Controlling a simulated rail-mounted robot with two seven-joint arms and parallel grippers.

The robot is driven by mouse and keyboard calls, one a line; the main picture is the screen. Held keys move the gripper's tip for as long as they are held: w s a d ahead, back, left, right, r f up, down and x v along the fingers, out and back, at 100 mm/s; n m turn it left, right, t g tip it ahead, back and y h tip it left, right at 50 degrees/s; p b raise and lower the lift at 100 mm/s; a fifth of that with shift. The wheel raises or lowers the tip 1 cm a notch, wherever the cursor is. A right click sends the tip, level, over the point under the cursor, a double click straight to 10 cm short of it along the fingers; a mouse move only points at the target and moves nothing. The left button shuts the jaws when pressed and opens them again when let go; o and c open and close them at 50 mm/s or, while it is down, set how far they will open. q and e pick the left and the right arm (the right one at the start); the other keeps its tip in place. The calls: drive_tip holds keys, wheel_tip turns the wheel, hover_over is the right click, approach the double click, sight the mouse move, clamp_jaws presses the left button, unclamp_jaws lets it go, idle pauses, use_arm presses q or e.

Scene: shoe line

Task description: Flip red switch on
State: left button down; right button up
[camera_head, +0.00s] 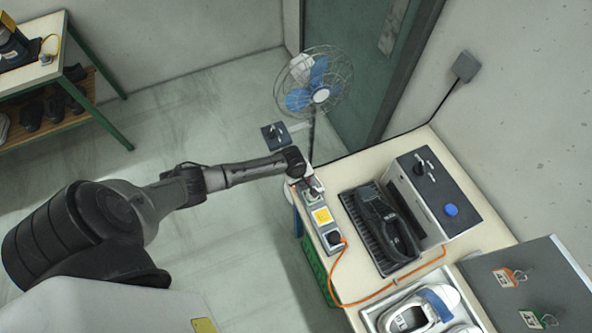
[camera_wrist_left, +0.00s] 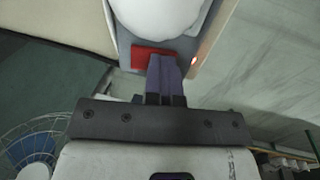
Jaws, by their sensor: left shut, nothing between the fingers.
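A grey power strip (camera_head: 309,199) with a yellow label lies along the left edge of the bench. In the left wrist view the red switch (camera_wrist_left: 140,56) sits on the strip's grey end, partly hidden by my fingers. A small orange-white light (camera_wrist_left: 194,60) glows beside it. My left gripper (camera_wrist_left: 164,62) is shut and empty, its fingertips over or against the red switch; I cannot tell if they touch. In the head view my left wrist (camera_head: 294,163) covers the far end of the strip, and the switch cannot be made out. My right gripper is not in view.
A dark plug (camera_head: 333,238) with an orange cable (camera_head: 345,274) is at the strip's near end. A black shoe-shaped device (camera_head: 380,223), a grey box (camera_head: 438,213) and a tray with white shoes (camera_head: 409,318) stand to the right. A fan (camera_head: 320,95) stands behind.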

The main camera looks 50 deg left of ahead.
use_arm(q)
drive_tip(key=r+p, duration=0.2)
drive_tip(key=p, duration=0.1)
drive_tip(key=shift+d, duration=0.25)
drive_tip(key=p, duration=0.1)
drive_tip(key=r+p, duration=0.1)
drive_tip(key=s+r+p, duration=0.1)
drive_tip(key=shift+a, duration=0.25)
wheel_tip(320, 180, up, 10)
drive_tip(key=s, duration=0.1)
drive_tip(key=shift+s+a+f, duration=0.15)
drive_tip(key=shift+s+a, duration=0.15)
drive_tip(key=shift+s, duration=0.05)
